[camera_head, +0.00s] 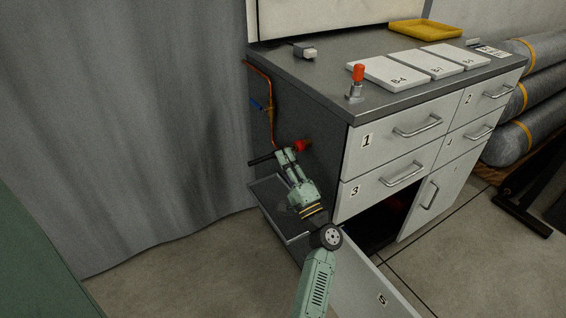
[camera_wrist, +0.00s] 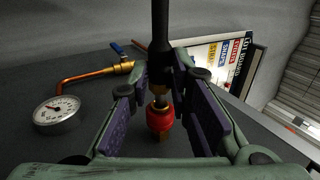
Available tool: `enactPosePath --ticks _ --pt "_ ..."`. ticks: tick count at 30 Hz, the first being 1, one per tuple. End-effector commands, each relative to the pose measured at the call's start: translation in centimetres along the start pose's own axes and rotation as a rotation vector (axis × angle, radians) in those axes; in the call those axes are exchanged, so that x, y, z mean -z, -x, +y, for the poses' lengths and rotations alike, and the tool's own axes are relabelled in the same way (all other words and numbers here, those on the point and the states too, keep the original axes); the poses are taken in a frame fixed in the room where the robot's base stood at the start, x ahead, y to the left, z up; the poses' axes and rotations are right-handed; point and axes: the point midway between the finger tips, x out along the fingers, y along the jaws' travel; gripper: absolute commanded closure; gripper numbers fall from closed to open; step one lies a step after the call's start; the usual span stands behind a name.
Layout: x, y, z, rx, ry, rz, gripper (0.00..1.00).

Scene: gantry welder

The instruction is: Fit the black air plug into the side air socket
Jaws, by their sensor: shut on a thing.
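The black air plug (camera_wrist: 160,45) is between the fingers of my gripper (camera_wrist: 160,80) in the wrist view. Its metal tip points at the red side air socket (camera_wrist: 160,119), roughly in line with it. The tip is at the socket's mouth; I cannot tell whether it is inside. In the head view my gripper (camera_head: 286,154) is beside the cabinet's left side. The black plug (camera_head: 261,159) sticks out to its left, and the red socket (camera_head: 302,145) shows to its right on the side panel. My fingers hide the plug's middle there.
A copper pipe (camera_head: 271,118) with a blue valve handle (camera_head: 257,104) runs down the side panel. A round gauge (camera_wrist: 56,112) is at left in the wrist view. A side tray (camera_head: 267,226) is below my gripper. The lower door marked 5 (camera_head: 365,282) stands open.

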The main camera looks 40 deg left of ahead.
Motion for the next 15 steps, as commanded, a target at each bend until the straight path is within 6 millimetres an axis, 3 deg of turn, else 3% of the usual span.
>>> enactPosePath --ticks 15 --pt "1.5 0.1 0.0 0.001 0.001 0.005 1.00"
